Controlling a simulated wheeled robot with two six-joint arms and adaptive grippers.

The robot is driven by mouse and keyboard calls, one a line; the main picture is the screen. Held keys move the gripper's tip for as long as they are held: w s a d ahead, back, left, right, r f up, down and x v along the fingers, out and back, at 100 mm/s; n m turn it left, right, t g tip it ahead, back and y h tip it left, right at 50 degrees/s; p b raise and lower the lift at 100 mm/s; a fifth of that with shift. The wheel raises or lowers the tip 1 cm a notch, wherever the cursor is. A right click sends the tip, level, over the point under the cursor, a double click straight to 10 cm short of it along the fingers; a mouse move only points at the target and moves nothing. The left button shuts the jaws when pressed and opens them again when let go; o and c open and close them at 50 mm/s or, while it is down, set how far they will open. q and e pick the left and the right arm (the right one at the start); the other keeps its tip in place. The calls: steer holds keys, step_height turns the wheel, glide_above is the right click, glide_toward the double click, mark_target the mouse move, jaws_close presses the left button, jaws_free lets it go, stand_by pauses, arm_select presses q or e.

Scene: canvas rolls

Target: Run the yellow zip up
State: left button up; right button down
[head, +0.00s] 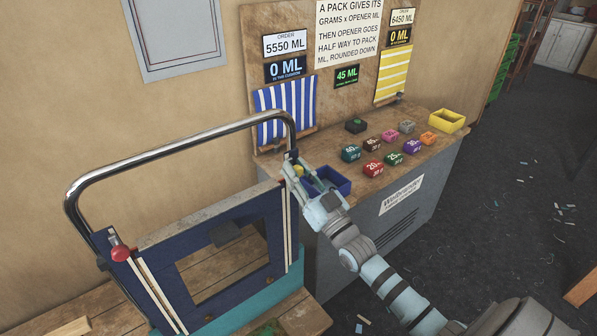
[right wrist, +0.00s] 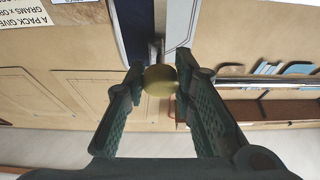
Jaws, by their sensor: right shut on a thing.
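The yellow zip's round knob (right wrist: 160,81) sits between my right gripper's fingertips (right wrist: 159,72) in the right wrist view, and the fingers are shut on it. In the head view, the yellow knob (head: 299,170) shows as a small patch at my right gripper (head: 303,171). It is near the top of the right-hand pale strips (head: 287,232) on the dark blue framed panel (head: 190,257). A red knob (head: 121,253) sits at the top of the left-hand pale strips. My left gripper is not in view.
A bent metal rail (head: 180,148) arches over the panel. Floor to the right is open, with scattered scraps.

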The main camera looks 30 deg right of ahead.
steer(key=c, duration=1.3)
jaws_free()
steer(key=shift+s+f, duration=0.1)
steer(key=v, duration=1.2)
